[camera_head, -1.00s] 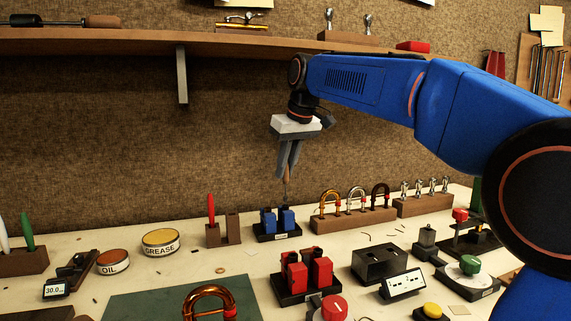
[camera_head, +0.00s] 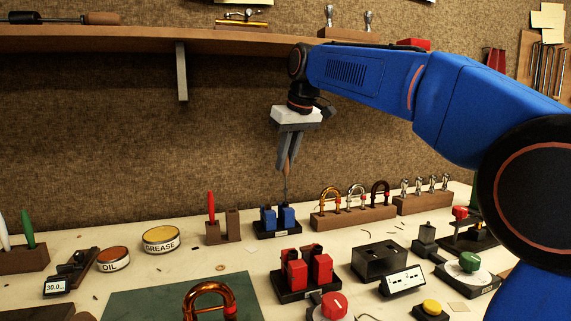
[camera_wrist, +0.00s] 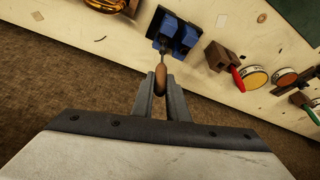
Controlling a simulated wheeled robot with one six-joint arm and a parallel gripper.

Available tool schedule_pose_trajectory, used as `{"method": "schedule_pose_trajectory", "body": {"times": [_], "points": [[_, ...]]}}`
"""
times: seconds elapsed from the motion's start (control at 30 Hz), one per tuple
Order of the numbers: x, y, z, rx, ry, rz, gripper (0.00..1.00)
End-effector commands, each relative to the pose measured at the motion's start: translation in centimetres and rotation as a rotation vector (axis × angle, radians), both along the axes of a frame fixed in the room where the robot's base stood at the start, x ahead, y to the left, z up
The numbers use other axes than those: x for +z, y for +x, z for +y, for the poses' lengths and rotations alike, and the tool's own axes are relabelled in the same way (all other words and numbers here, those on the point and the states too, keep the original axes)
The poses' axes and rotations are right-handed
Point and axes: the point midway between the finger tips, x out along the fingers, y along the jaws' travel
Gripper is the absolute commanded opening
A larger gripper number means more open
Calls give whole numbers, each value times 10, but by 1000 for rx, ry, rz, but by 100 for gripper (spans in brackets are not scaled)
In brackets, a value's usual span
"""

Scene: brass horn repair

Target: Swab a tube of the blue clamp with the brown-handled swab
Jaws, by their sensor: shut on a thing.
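The brown-handled swab (camera_head: 289,167) is upright between the fingers of my gripper (camera_head: 289,160), which is shut on its handle. Its thin shaft points down at the blue clamp (camera_head: 268,219), over the right one of its two blue blocks. In the wrist view, the swab handle (camera_wrist: 161,77) sits between my fingertips and the shaft reaches the blue clamp (camera_wrist: 188,36). I cannot tell whether the tip is still inside a tube or just above it. The tube openings are too small to make out.
A wooden stand (camera_head: 232,226) with a red-handled tool is left of the blue clamp. A rack of U-shaped tubes (camera_head: 352,217) stands to its right. The red clamp (camera_head: 296,275) is in front. A shelf (camera_head: 130,42) runs along the wall behind.

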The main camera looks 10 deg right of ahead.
Motion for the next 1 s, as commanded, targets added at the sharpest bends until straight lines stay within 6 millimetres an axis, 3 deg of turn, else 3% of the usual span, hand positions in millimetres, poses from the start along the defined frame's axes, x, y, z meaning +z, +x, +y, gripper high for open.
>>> {"method": "schedule_pose_trajectory", "body": {"times": [0.5, 1.0], "points": [[20, 0, 0, 0, 0, 0, 0], [19, 0, 0, 0, 0, 0, 0]]}}
